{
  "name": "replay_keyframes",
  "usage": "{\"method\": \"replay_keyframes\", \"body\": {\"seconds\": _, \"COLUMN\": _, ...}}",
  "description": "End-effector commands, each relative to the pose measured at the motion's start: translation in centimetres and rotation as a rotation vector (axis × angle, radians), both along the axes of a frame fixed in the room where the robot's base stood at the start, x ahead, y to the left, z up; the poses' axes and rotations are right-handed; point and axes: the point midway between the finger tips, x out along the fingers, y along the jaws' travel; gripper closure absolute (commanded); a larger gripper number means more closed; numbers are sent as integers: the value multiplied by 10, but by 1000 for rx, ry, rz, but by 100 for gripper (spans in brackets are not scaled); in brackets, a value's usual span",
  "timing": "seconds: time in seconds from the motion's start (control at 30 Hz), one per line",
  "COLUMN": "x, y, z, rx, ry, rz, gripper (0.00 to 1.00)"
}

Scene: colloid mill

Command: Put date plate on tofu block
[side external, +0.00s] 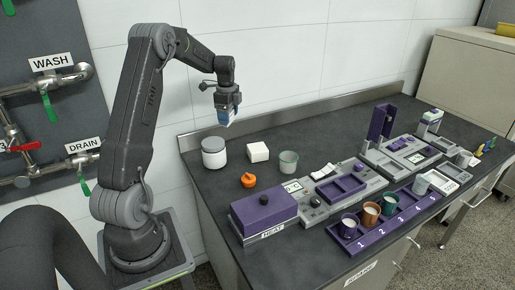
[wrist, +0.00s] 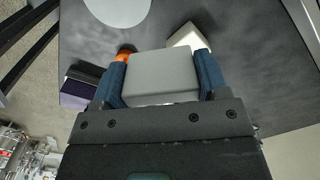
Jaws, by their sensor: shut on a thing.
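My gripper (side external: 227,120) is high above the left end of the counter, pointing down. Its blue fingers are shut on a smooth grey block, seen between them in the wrist view (wrist: 162,77); I take this to be the date plate, though no date marking shows on it. The tofu block (side external: 258,152) is a white block standing on the dark counter, below and to the right of my gripper. In the wrist view the tofu block (wrist: 187,36) shows beyond the held block, partly hidden by it and a finger. The held plate is clear of it.
A white jar with a grey lid (side external: 214,153) stands left of the tofu, a glass beaker (side external: 288,163) right of it. An orange object (side external: 248,180) and a purple HEAT box (side external: 264,211) are nearer the front. A purple numbered rack (side external: 350,245) holds cups. A wall is behind.

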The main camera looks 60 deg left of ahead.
Motion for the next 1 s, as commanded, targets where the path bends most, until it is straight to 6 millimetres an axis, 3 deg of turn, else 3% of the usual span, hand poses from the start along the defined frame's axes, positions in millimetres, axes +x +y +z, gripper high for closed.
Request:
{"method": "replay_keyframes", "body": {"seconds": 0.17, "x": -3, "y": 11, "z": -3, "rx": -1, "ry": 1, "rz": 27, "gripper": 55}}
{"method": "replay_keyframes", "body": {"seconds": 0.7, "x": 89, "y": -32, "z": -64, "rx": -1, "ry": 1, "rz": 27, "gripper": 55}}
{"method": "replay_keyframes", "body": {"seconds": 1.0, "x": 96, "y": -36, "z": -83, "rx": -3, "ry": 3, "rz": 30, "gripper": 55}}
